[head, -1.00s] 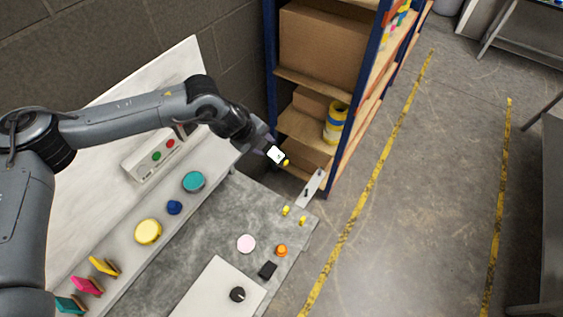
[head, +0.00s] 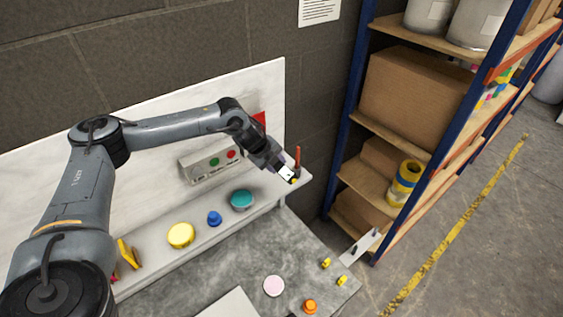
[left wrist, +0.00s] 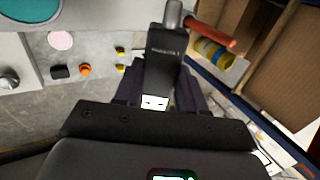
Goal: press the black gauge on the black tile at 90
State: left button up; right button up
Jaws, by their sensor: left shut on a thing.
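My left gripper (head: 281,166) is shut on a black gauge with a white face (head: 286,173), held in the air near the right end of the back ledge. In the left wrist view the gauge's black body (left wrist: 165,55) sticks out between the fingers, with a small white face (left wrist: 155,102) near them. The face is too small to read. A small black block (left wrist: 59,72), likely the black tile, lies on the grey bench beside an orange knob, apart from the gauge. In the head view it is mostly cut off at the bottom edge. My right gripper is not in view.
A red upright handle (head: 297,158) stands close to my gripper. A button box (head: 210,164), teal disc (head: 242,200), blue knob (head: 214,218) and yellow disc (head: 181,235) are along the ledge. A pink disc (head: 273,286) and orange knob (head: 310,306) are on the bench. Shelving stands right.

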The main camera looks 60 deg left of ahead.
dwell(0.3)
pick_arm(q)
jog(key=shift+r, duration=0.1)
jog(key=shift+s+a, duration=0.1)
jog(key=shift+a, duration=2.45)
jog(key=shift+p, duration=0.45)
jog(key=shift+a, duration=0.9)
jog(key=shift+d, duration=0.1)
dwell(0.8)
jog(key=shift+d+p, duration=1.3)
jog(key=shift+d, duration=1.55)
jog(key=shift+d+p, duration=0.35)
jog(key=shift+d, duration=0.7)
